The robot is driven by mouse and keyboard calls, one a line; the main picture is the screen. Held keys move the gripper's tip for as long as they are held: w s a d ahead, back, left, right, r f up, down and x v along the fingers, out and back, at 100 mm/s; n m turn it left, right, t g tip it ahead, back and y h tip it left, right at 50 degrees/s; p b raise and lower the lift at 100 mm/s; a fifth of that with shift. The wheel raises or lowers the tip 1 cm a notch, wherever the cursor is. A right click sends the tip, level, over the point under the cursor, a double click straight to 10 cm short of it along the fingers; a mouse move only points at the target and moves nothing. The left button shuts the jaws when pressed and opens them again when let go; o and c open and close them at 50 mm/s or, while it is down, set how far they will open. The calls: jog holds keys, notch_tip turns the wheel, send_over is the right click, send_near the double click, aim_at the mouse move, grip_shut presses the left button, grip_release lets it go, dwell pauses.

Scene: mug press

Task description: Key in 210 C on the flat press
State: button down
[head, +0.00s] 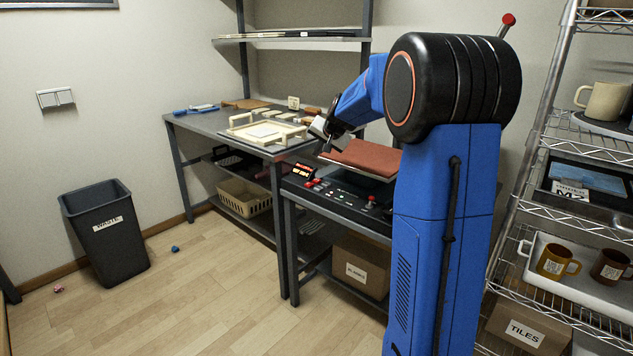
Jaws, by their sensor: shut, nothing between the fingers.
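The flat press (345,203) stands on the dark bench right of centre, with a black base and a reddish-brown pad (362,157) on top. A small display (302,171) with a lit orange-red readout sits at its left front; the digits are too small to read. Red and pale buttons (312,184) lie in front of and beside the display. My gripper (326,149) is shut and empty, pointing down above the press's left side, apart from the panel. My blue arm hides the right part of the press.
A workbench (205,123) behind holds a pale wooden frame (265,133) and small pieces. A wire rack (565,135) with mugs and boxes stands close on the right. A waste bin (105,232) and small scraps are on the floor at left. The front floor is clear.

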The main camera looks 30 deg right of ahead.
aim_at(318, 181)
jog(key=shift+f, duration=3.8)
jog(key=shift+f, duration=0.1)
jog(key=shift+f, duration=0.35)
jog(key=shift+f, duration=0.45)
jog(key=shift+r, duration=0.9)
jog(key=shift+r, duration=2.5)
